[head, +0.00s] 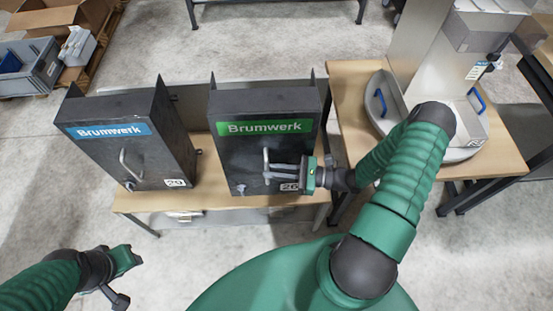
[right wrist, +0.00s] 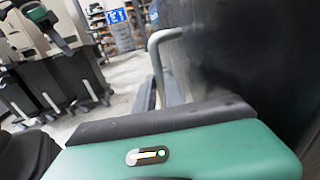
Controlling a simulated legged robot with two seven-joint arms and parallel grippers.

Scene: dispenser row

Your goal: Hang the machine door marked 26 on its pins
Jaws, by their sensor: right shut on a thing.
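The black door marked 26 (head: 243,160), with a green Brumwerk strip and a grey bar handle (head: 266,156), stands at the front of the middle machine. My right gripper (head: 272,172) comes in from the right and is shut on this handle. In the right wrist view, the handle (right wrist: 158,55) rises behind the gripper's dark edge, beside the black door face (right wrist: 240,60). The hinge pins are hidden, so I cannot tell whether the door sits on them. My left gripper (head: 128,262) is low at the left, away from the machines; its fingers do not show clearly.
A similar machine marked 29 (head: 128,150), with a blue strip, stands left on the same wooden bench (head: 205,190). A wooden table (head: 348,82) with a grey dispenser is at the right. A grey crate (head: 38,75) is far left. The floor between is clear.

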